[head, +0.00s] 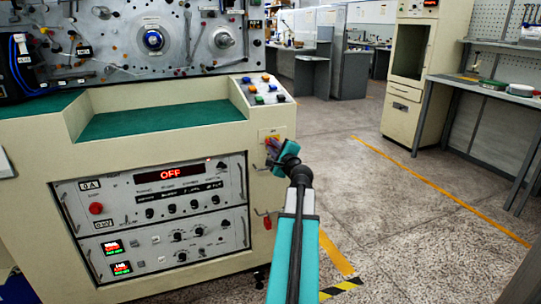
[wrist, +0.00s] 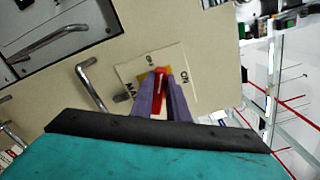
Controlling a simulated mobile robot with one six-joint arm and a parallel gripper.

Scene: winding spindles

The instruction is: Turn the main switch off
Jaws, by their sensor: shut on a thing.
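The main switch has a red handle (wrist: 161,78) on a yellow square, set on a pale label plate (wrist: 183,62) in the wrist view. The plate carries "ON" at its right, "MAIN" at its left and a partly readable label at its top. The handle points up the picture, nearer the top label than "ON". My gripper (wrist: 162,88) has its purple fingers on both sides of the handle, shut on it.
The cream cabinet (head: 150,140) holds a panel with a red display (head: 170,174) reading "OFF" and a red button (head: 96,208). A metal bar handle (wrist: 90,84) stands out beside the switch plate. A button console (head: 264,90) sits above. Floor to the right is open.

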